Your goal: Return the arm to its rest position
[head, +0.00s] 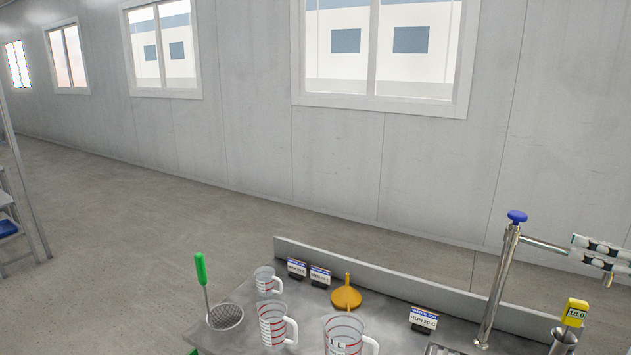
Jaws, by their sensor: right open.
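My right gripper (574,248) shows at the right edge, its white and black fingers pointing left. It is open and holds nothing that I can see. Its fingers overlap the far end of the steel tap's spout (543,245) in the picture; I cannot tell whether they touch. Most of the right arm is outside the frame. My left gripper is not in view.
The steel bench (240,292) bears several clear measuring jugs (272,324), a green-handled strainer (226,316), an orange funnel (346,297) and small label stands (423,319). The blue-knobbed tap column (495,285) and a yellow thermometer (574,312) in a steel cup (563,341) stand near the gripper.

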